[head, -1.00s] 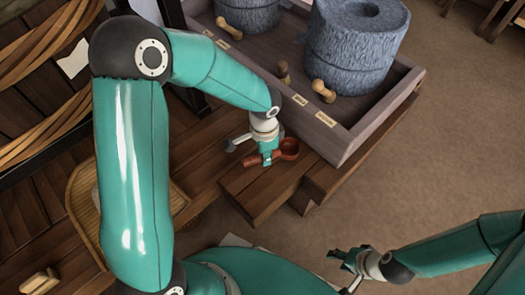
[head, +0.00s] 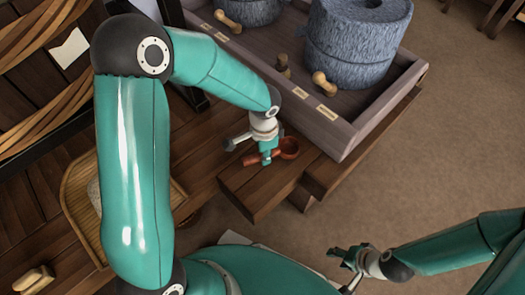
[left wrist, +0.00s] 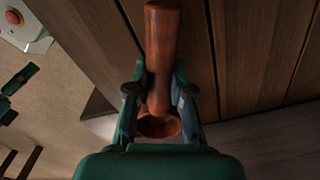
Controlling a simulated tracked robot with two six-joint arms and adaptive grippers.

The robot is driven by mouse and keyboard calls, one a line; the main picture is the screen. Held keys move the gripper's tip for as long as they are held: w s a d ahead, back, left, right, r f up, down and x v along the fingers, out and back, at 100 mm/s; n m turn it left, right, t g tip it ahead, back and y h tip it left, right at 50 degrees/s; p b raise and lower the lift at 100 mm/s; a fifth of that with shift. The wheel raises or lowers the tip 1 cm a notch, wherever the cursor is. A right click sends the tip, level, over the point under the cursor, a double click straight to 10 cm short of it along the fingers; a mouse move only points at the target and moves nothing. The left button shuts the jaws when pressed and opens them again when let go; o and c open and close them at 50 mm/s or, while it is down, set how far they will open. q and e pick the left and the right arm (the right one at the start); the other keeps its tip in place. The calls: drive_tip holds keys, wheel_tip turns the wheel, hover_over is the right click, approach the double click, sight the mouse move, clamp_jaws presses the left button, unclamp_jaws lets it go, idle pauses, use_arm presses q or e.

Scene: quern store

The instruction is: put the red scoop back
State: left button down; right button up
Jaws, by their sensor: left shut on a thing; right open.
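The red scoop (head: 289,148) is in my left gripper (head: 266,157), above the wooden bench in front of the quern tray. In the left wrist view the red scoop (left wrist: 162,62) has its handle between the two fingers of my left gripper (left wrist: 159,100), and its round bowl sits nearer the palm. My left gripper is shut on the handle. Whether the scoop touches the bench is hard to tell. My right gripper (head: 345,262) is open and empty over the floor at the lower right.
A wooden tray (head: 345,142) with labels on its rim holds grey stone querns (head: 352,45) and wooden pegs. A wicker tray (head: 82,215) lies partly behind my left arm. A brush-like block (head: 35,279) lies at the lower left. Open floor (head: 440,150) lies to the right.

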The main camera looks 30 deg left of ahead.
use_arm(q)
drive_tip(key=shift+f+b, duration=0.3)
drive_tip(key=shift+f, duration=0.1)
drive_tip(key=c, duration=0.9)
unclamp_jaws()
drive_tip(key=shift+c, duration=0.2)
